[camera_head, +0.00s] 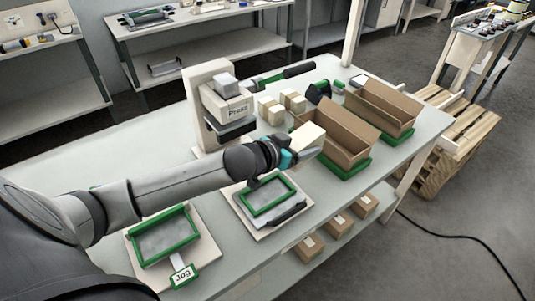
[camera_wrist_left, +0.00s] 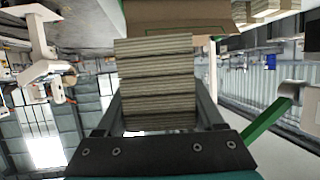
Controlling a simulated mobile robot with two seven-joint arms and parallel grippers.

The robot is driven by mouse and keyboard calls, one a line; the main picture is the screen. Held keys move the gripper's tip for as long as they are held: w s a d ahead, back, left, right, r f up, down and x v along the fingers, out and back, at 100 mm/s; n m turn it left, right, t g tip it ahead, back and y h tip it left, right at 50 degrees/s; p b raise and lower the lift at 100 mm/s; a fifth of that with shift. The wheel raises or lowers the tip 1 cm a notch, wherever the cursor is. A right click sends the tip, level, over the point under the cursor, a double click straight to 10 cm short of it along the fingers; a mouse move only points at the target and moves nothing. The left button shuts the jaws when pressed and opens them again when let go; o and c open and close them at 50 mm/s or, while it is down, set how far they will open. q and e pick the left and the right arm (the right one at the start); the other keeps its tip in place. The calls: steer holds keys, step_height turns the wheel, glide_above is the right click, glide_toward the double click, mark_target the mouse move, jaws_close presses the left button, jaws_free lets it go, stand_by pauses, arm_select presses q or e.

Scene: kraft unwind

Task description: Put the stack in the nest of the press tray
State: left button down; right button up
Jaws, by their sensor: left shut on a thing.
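The stack (camera_wrist_left: 155,85), a block of pale layered sheets, fills the space between the fingers of my left gripper (camera_wrist_left: 158,105) in the left wrist view. In the head view, my left gripper (camera_head: 296,152) is shut on the cream stack (camera_head: 309,136) and holds it above the table. The press tray (camera_head: 240,190) lies below and to the left of the stack, in front of the press (camera_head: 225,105). Its green-framed nest (camera_head: 267,197) looks empty, with my wrist partly over its far edge. My right gripper is not in view.
The jog tray (camera_head: 162,238) with a green frame and a "Jog" sign (camera_head: 183,275) stands at the left front. Two open cardboard boxes (camera_head: 335,137) (camera_head: 382,105) stand to the right. Several cream stacks (camera_head: 272,110) sit behind. The table's left back is clear.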

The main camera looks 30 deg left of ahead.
arm_select(q)
steer(key=s+a+f+b, duration=0.1)
steer(key=s+a+f, duration=0.1)
steer(key=f, duration=0.1)
steer(key=s+a+f+m+h+b, duration=0.1)
steer(key=s+a+f, duration=0.1)
steer(key=f, duration=0.2)
steer(key=s+a+f+h+b, duration=0.1)
steer(key=s+a+f, duration=0.1)
steer(key=f, duration=0.2)
steer(key=shift+s+f+m+g, duration=0.2)
steer(key=shift+m+g, duration=0.1)
steer(key=shift+m, duration=0.1)
steer(key=shift+f+b, duration=0.35)
steer(key=shift+b, duration=0.2)
steer(key=shift+f+b, duration=0.3)
steer(key=shift+f, duration=0.25)
jaws_free()
